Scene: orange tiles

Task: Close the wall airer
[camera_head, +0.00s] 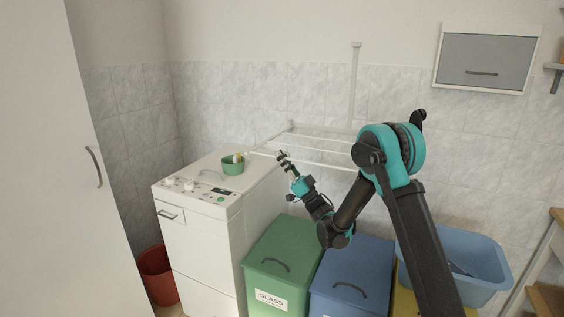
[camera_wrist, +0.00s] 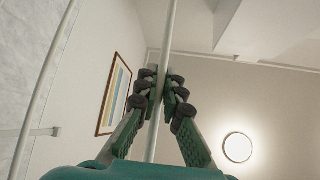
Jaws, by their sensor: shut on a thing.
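The white wall airer (camera_head: 318,162) is folded out from the tiled wall in the head view, its thin rails roughly level above the bins. My gripper (camera_head: 282,155) is at the airer's front rail, near its left end. In the wrist view my gripper (camera_wrist: 164,80) has its two dark-padded fingers shut on a white rail (camera_wrist: 169,30), which runs between them. Another white rail (camera_wrist: 47,80) shows at the left of that view. My arm hides part of the airer's right side in the head view.
A white washing machine (camera_head: 196,238) with a green pot (camera_head: 233,168) on top stands left of the airer. A green bin (camera_head: 278,262) and a blue bin (camera_head: 352,265) stand below. A grey-fronted wall cabinet (camera_head: 487,60) hangs at the upper right.

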